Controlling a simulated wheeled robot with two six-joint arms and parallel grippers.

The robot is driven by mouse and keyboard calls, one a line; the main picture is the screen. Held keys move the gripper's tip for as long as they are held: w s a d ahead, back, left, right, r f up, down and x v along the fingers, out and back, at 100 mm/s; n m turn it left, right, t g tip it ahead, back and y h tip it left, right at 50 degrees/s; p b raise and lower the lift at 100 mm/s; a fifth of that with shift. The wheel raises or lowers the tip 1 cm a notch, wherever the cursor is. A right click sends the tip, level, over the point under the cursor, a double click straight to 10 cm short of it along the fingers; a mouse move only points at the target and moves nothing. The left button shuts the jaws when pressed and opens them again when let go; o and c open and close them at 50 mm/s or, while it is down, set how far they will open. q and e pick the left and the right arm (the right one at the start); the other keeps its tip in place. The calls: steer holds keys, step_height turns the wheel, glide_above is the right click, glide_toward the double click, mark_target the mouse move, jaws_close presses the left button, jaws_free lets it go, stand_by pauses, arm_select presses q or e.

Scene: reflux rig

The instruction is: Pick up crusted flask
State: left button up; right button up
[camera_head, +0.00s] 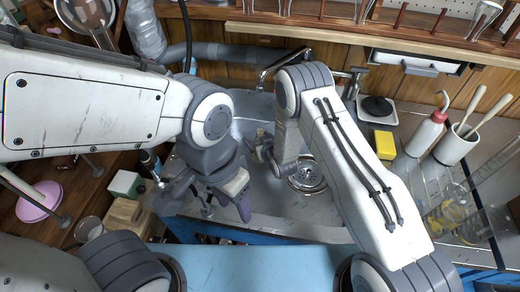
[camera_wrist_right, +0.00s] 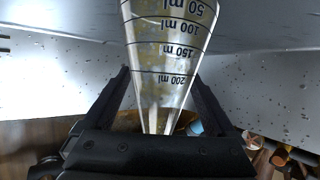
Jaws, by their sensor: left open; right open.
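A clear conical flask (camera_wrist_right: 165,35) with millilitre marks and yellow-brown crust fills the upper middle of the right wrist view. Its narrow end points down toward my right gripper (camera_wrist_right: 162,76), whose two fingers stand open on either side of it. I cannot tell whether they touch the glass. In the head view my right gripper (camera_head: 259,147) is over the sink, and the flask there is mostly hidden and too small to make out. My left gripper (camera_head: 213,200) is open and empty at the sink's left front.
The metal sink (camera_head: 270,205) has a drain (camera_head: 308,177). Right of it stand a yellow sponge (camera_head: 385,145), a red-and-white wash bottle (camera_head: 425,132), a white brush holder (camera_head: 456,146) and clear glassware (camera_head: 447,215). A faucet (camera_head: 283,62) rises behind. A green-white box (camera_head: 126,185) stands left.

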mark_target(259, 132)
jaws_close()
steer(key=shift+r, duration=0.2)
steer(key=shift+w+r, duration=0.1)
steer(key=shift+r, duration=1.85)
steer(key=s+d+r+p, duration=0.4)
steer(key=d+r, duration=0.6)
steer(key=r, duration=0.1)
steer(key=shift+s+d+r, duration=0.3)
steer(key=shift+d+r, duration=0.1)
